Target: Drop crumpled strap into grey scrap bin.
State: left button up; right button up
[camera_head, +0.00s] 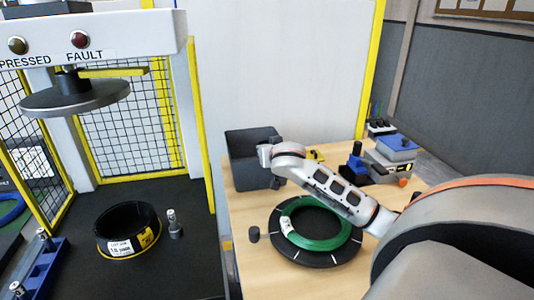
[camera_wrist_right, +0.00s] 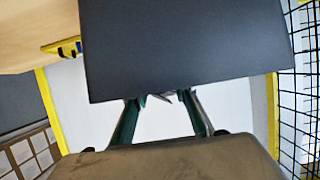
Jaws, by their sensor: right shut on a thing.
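The grey scrap bin (camera_head: 240,160) stands at the far left of the wooden table in the head view. Its dark wall (camera_wrist_right: 185,50) fills the upper middle of the right wrist view. My right arm reaches across the table from the right, and its gripper (camera_head: 276,175) is at the bin's right side. In the wrist view the right gripper (camera_wrist_right: 163,98) has its fingertips at the edge of the bin wall. A small grey piece of the crumpled strap (camera_wrist_right: 158,97) shows between the tips; the rest is hidden. My left gripper is out of view.
A green coil (camera_head: 325,243) lies on a black round turntable (camera_head: 273,240) in front of the bin. A blue-topped device (camera_head: 395,145) and a yellow item (camera_head: 316,155) stand behind. A press with a black ring (camera_head: 128,225) stands left, beside a yellow post (camera_head: 200,130).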

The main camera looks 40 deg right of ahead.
jog(key=shift+f, duration=0.45)
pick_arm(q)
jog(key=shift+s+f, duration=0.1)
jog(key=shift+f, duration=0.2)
pick_arm(e)
jog(key=shift+r, duration=0.1)
